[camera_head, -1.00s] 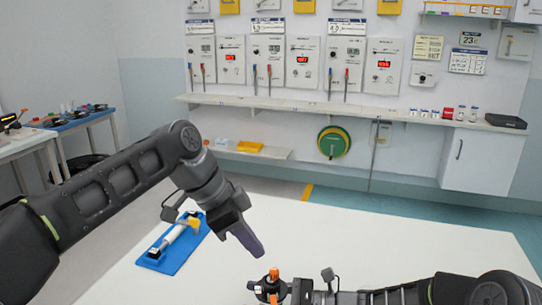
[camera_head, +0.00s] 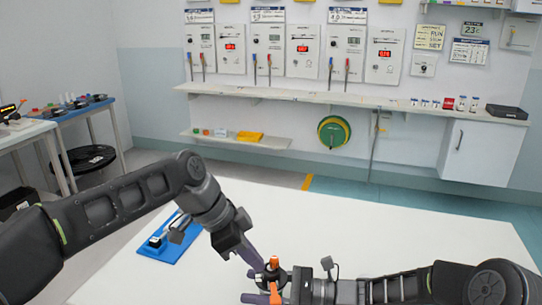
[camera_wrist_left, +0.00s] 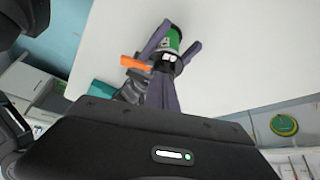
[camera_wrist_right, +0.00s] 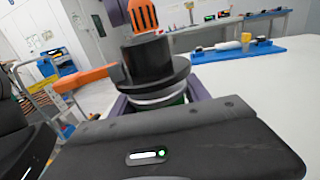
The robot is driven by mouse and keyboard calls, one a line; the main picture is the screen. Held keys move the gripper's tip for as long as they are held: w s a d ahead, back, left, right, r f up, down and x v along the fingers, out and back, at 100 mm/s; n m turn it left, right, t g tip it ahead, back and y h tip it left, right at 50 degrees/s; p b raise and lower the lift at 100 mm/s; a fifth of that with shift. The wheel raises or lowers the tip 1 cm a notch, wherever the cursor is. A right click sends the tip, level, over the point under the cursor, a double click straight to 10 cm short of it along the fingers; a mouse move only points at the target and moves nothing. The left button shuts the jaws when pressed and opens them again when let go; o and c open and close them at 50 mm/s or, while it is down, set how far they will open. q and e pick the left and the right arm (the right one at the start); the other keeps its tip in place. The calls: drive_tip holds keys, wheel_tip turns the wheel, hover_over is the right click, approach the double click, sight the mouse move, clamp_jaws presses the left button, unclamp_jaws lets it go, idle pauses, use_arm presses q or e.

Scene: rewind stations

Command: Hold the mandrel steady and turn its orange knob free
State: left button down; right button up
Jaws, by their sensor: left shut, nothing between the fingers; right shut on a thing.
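The mandrel (camera_head: 272,277) stands roughly upright at the table's near edge, with a black flanged collar (camera_wrist_right: 152,70) and a green and white body below it. Its ribbed orange knob (camera_head: 274,262) sits on top and shows large in the right wrist view (camera_wrist_right: 141,14). An orange bar (camera_wrist_right: 84,79) sticks out from the side. My right gripper (camera_head: 264,299) is shut around the body below the collar. My left gripper (camera_head: 257,264) is shut and empty, its fingertips close beside the knob; I cannot tell whether they touch. In the left wrist view its fingers (camera_wrist_left: 162,92) overlap the mandrel.
A blue tray (camera_head: 172,252) lies at the left of the white table (camera_head: 370,225), partly behind my left arm. The table's middle and right are clear. A side bench (camera_head: 70,118) with small items stands at left. A wall shelf (camera_head: 400,104) and green reel (camera_head: 333,132) are beyond.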

use_arm(q)
drive_tip(key=shift+w+d, duration=0.35)
drive_tip(key=shift+d, duration=0.15)
idle(1.0)
drive_tip(key=shift+w+a, duration=0.15)
drive_tip(key=shift+w, duration=0.6)
idle(0.6)
drive_tip(key=shift+a, duration=0.1)
drive_tip(key=shift+a, duration=0.35)
idle(0.4)
drive_tip(key=shift+r, duration=0.5)
wheel_tip(320, 180, up, 5)
drive_tip(key=shift+s, duration=0.1)
